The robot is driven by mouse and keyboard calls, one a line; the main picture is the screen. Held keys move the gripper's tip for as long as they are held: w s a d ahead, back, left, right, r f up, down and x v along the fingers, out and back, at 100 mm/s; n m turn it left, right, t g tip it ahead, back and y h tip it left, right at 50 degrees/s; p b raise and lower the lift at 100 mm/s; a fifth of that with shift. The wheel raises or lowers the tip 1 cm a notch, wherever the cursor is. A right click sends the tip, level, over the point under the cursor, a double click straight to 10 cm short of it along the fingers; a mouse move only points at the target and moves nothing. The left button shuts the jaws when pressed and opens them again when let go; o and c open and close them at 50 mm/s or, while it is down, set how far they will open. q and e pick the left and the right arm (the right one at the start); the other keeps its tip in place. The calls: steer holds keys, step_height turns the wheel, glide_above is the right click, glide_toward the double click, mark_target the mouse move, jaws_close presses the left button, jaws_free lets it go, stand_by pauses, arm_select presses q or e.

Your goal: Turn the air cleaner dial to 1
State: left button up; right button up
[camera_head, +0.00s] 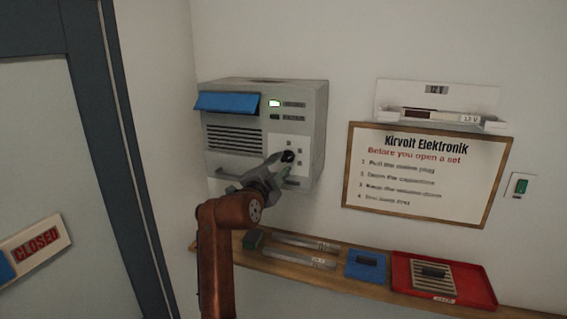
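The picture is too small to tell whether the fingers are closed on the knob. The gripper and arm cover part of the front's lower edge. My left gripper is not in view.
A wooden shelf (375,291) runs below, holding a blue tray (365,268) and a red tray (478,286). A framed sign (425,180), a white wall holder (395,98) and a switch (520,186) are to the right. A door with a CLOSED sign (38,249) is at left.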

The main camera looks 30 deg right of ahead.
steer(key=v, duration=0.9)
steer(key=shift+w, duration=0.15)
